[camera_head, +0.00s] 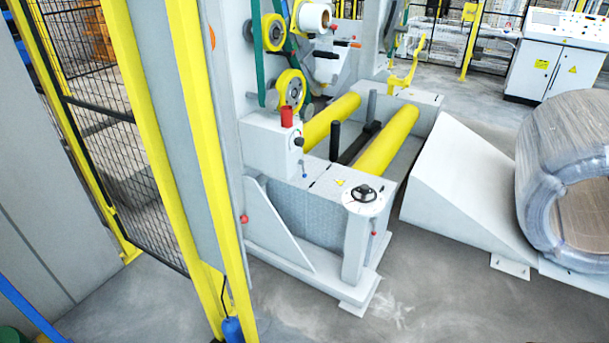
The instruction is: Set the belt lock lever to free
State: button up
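The wrapping machine (222,90) stands in the middle, with a green belt (258,50) running by yellow pulleys, an upper one (274,32) and a lower one (291,88). Several small levers show on it. A black-handled lever (325,54) and an orange-tipped lever (346,43) stick out to the right of the pulleys. A small blue-tipped lever (304,168) hangs below the dial on the grey box (265,145). I cannot tell which one is the belt lock lever, nor read its setting. My gripper is not in view.
Two yellow rollers (388,138) lie in the machine bed, with a black handwheel (364,192) at its front corner. A wrapped coil (535,170) stands at the right by a sloped ramp (455,175). Yellow posts and mesh fence (100,130) flank the left. Front floor is mostly clear.

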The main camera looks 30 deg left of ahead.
aim_at(301, 162)
jog(key=i, duration=2.6)
jog(key=u, duration=2.5)
